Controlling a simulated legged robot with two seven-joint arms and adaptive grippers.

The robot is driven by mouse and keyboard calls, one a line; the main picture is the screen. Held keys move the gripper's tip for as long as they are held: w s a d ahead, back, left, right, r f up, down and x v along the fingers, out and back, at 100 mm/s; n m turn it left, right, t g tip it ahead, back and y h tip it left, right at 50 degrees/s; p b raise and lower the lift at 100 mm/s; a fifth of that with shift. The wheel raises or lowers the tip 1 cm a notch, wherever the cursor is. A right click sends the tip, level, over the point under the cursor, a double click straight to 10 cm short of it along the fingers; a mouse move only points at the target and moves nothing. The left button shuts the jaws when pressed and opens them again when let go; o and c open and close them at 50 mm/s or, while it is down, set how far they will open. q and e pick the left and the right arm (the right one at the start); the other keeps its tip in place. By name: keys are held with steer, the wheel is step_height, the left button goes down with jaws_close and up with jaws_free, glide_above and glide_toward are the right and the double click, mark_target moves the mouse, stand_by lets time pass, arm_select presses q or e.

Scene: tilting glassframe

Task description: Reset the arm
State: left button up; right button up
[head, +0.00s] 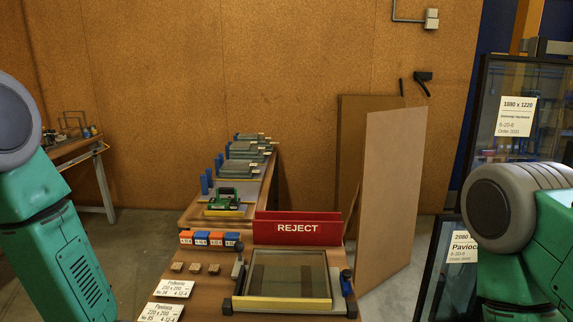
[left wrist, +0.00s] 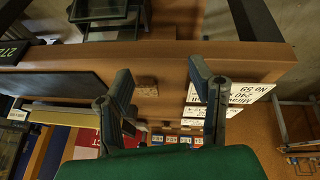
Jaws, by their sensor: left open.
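My left gripper (left wrist: 160,82) shows in the left wrist view with its two dark fingers spread apart and nothing between them. A wooden table edge and a small brown block lie behind the fingers; I cannot tell the distance. In the head view my green arm links stand at the left and right sides, and neither gripper shows. A glass frame (head: 288,274) with a pale wooden front strip lies on the near table in the head view, apart from both visible arm parts.
A red REJECT bin (head: 297,229) stands behind the frame. Small wooden blocks (head: 195,268), coloured boxes (head: 209,239) and white label cards (head: 174,287) lie to its left. More fixtures (head: 245,150) line the tables behind. A tall brown panel (head: 393,190) and framed glass (head: 515,110) stand at the right.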

arm_select(q)
steer(key=s+a+f+g, duration=0.1)
steer(key=s+f+g, duration=0.15)
steer(key=s, duration=0.65)
steer(key=s+a+f+g+y, duration=0.1)
steer(key=s+a+f, duration=0.15)
steer(key=s, duration=0.75)
steer(key=s+a+f+g, duration=0.1)
steer(key=s+f+g, duration=0.15)
steer(key=s, duration=0.65)
steer(key=w+d+f+m+t+b, duration=0.1)
steer(key=w+f+b, duration=0.2)
steer(key=f+b, duration=0.2)
steer(key=shift+w+f+m+t+b, duration=0.15)
steer(key=shift+f+m+t+b, duration=0.05)
steer(key=shift+m+t+b, duration=0.2)
steer(key=shift+w, duration=0.15)
